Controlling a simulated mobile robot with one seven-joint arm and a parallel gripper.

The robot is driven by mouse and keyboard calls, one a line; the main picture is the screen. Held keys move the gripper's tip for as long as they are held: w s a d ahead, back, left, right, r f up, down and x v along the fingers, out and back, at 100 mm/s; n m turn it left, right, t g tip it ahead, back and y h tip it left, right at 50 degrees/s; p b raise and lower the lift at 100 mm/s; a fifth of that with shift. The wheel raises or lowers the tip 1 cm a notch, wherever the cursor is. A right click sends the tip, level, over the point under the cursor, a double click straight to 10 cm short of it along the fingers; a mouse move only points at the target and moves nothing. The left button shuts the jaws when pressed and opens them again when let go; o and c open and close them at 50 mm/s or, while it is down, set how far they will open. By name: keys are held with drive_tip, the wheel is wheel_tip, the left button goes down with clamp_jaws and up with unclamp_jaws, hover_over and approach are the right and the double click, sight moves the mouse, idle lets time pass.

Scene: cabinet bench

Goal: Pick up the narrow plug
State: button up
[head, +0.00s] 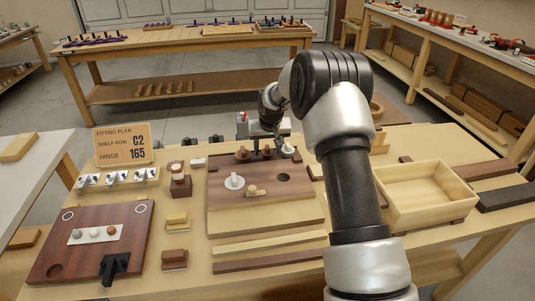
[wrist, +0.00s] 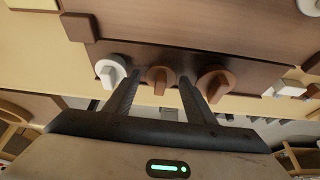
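Three round plugs with raised grips sit in a row along the board's far edge: a white plug (wrist: 110,71), a smaller brown plug (wrist: 158,77) and a wider brown plug (wrist: 215,82). The smaller brown plug looks the narrowest, and I take it as the narrow plug. It also shows in the head view (head: 267,153). My gripper (wrist: 159,80) is open. Its two fingers stand on either side of the smaller brown plug, with visible gaps. My gripper body (head: 264,128) is above the board's far edge in the head view, and its fingertips are hard to make out there.
The dark board (head: 225,196) also carries a white round piece (head: 234,182), a pale piece (head: 257,191) and an empty round hole (head: 284,178). An open wooden tray (head: 428,205) stands to the right. A sign (head: 122,144) stands at the left.

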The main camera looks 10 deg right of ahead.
drive_tip(key=c, duration=0.6)
drive_tip(key=shift+r, duration=0.1)
